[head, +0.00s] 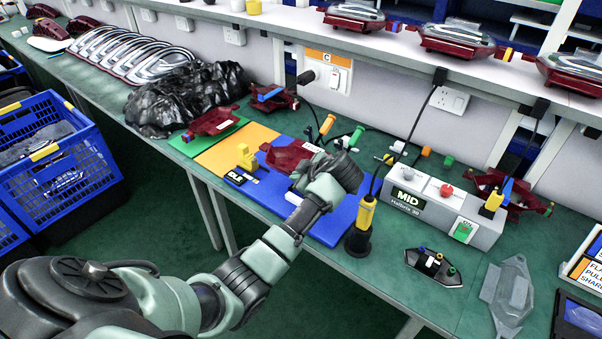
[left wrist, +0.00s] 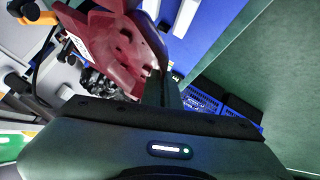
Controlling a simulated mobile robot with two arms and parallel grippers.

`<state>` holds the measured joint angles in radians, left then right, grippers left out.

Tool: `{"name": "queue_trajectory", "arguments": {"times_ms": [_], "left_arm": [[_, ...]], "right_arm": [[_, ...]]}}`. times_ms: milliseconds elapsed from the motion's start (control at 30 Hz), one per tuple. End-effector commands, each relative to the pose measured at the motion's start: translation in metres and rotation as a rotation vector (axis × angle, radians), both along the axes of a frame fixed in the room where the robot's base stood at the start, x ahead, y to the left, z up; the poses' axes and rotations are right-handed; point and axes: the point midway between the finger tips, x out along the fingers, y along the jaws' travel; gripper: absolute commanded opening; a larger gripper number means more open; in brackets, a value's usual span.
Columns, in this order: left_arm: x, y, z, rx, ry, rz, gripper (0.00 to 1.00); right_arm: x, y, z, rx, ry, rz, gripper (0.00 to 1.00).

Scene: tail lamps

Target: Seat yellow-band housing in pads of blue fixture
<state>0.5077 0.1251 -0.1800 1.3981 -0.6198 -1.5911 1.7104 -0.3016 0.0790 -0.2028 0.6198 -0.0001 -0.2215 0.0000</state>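A dark red housing (head: 288,155) is over the blue mat (head: 325,225) in the head view; no yellow band is clear on it. My left gripper (head: 322,187) is close beside its right end, with the fingertips largely hidden. In the left wrist view the same red housing (left wrist: 115,45) fills the upper left. The dark fingers of my left gripper (left wrist: 163,85) meet or overlap its near edge; whether they grip it is unclear. Blue fixture pads under the housing are hidden. My right gripper is not in view.
A yellow block (head: 246,157) stands on the orange mat (head: 222,155). Another red housing (head: 212,121) lies on the green mat. An upright yellow-and-black tool (head: 361,228) stands just right of my gripper. A grey control box (head: 440,205) is beyond it. Black bags (head: 185,97) lie at left.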

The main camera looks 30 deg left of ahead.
Motion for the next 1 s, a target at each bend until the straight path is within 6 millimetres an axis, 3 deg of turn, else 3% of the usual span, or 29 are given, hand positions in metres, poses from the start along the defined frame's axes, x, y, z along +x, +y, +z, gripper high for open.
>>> {"name": "queue_trajectory", "arguments": {"times_ms": [367,1000], "left_arm": [[0.001,-0.002,0.001,0.001,-0.002,0.000,0.00],[0.000,-0.001,-0.054,0.003,-0.002,0.001,0.00]], "right_arm": [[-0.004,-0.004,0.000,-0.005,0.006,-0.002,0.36],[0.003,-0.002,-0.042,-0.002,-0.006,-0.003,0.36]]}}
